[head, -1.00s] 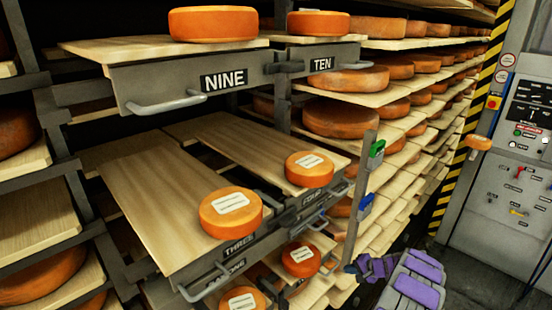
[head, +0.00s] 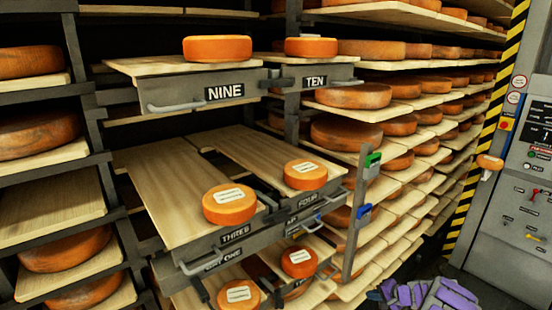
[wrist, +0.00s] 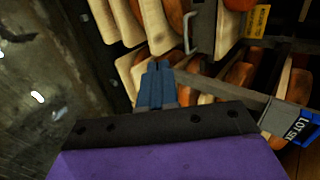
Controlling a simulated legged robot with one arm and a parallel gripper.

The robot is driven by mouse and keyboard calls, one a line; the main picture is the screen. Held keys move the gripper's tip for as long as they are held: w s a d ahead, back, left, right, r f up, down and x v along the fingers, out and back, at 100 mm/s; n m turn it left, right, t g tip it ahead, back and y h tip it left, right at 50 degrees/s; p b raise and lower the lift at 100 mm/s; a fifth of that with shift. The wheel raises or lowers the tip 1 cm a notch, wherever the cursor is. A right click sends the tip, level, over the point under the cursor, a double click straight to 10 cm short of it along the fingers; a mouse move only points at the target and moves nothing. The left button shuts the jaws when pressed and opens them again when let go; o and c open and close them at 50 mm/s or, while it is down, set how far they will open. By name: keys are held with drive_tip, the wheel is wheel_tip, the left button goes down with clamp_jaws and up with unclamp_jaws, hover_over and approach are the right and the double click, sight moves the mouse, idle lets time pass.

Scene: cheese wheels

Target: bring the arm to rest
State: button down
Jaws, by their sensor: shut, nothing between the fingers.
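My arm, with purple panels, shows at the bottom right of the head view, in front of the lower shelves. My gripper shows in the wrist view (wrist: 158,68), its two blue-grey fingers shut together with nothing between them. Behind the fingertips are shelf boards with cheese wheels, seen at a steep tilt. The fingers appear apart from the shelves.
Pulled-out shelves NINE (head: 190,91), TEN (head: 330,77), THREE (head: 160,190) and FOUR (head: 255,150) carry cheese wheels. An upright post (head: 358,220) with green (head: 372,161) and blue (head: 363,215) tags stands near my arm. A control panel (head: 525,190) is at right.

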drive_tip(key=s+a+r+n+g+y, duration=0.2)
drive_tip(key=s+a+r+n+g, duration=0.15)
drive_tip(key=a+r, duration=1.2)
drive_tip(key=s+a+r+n+g, duration=0.3)
drive_tip(key=s+a+r+n, duration=0.1)
drive_tip(key=s+a+r, duration=0.85)
drive_tip(key=s+r+n+g+h, duration=0.1)
drive_tip(key=s+r+h, duration=0.1)
drive_tip(key=s, duration=0.7)
drive_tip(key=s+r+n+g+h, duration=0.1)
drive_tip(key=s+r+h, duration=0.1)
drive_tip(key=s, duration=0.8)
drive_tip(key=s+d+h, duration=0.2)
drive_tip(key=s+d, duration=0.1)
drive_tip(key=s, duration=0.6)
drive_tip(key=s+d+h, duration=0.2)
drive_tip(key=s+d, duration=0.1)
drive_tip(key=s, duration=0.6)
drive_tip(key=shift+d+f+n+g, duration=0.25)
drive_tip(key=shift+d+n+g, duration=0.05)
drive_tip(key=shift+n+g, duration=0.05)
drive_tip(key=c, duration=1.8)
unclamp_jaws()
